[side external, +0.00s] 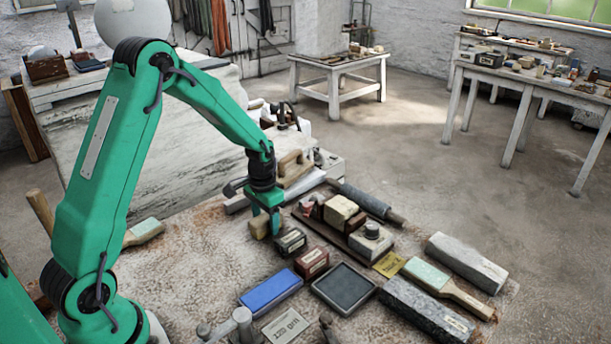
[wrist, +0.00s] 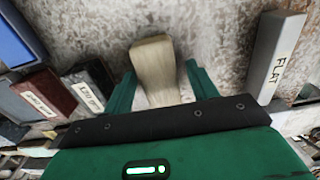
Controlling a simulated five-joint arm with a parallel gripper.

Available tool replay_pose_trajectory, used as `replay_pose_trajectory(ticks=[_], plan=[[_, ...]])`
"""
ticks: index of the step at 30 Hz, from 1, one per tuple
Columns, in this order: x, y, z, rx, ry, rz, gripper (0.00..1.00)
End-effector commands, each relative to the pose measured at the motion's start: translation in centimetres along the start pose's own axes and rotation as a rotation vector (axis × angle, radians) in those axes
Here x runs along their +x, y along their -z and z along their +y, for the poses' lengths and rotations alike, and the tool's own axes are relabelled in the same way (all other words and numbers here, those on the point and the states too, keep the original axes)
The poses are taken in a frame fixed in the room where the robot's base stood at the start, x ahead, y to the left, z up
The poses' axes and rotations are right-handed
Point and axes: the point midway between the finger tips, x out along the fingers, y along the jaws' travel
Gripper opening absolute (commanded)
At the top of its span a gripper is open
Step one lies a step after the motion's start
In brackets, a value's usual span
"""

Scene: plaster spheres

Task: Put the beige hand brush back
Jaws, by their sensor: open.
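The beige hand brush (wrist: 153,60) appears to be the pale beige piece between the two fingers of my gripper (wrist: 161,75) in the wrist view. Its near end is hidden behind the gripper body. The fingers are spread, one on each side of it, with a gap visible at the sides.
Dark (side external: 291,242) and dark red (side external: 312,262) boxes, a blue block (side external: 270,291) and a black tray (side external: 344,288) lie close by. A grey bar marked FLAT (wrist: 274,55) lies right in the wrist view. Another brush (side external: 143,232) lies left. Bare bench (side external: 195,275) shows front left.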

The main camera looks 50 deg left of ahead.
Motion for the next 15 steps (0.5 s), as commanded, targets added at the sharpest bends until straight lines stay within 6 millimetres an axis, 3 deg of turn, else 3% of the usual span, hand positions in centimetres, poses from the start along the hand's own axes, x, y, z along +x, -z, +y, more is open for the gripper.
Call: replay_pose_trajectory(ticks=[8,15], plan=[[-2.0,0.1,0.0,0.000,0.001,0.004,0.58],[-5.6,0.1,0.0,0.000,0.001,0.005,0.58]])
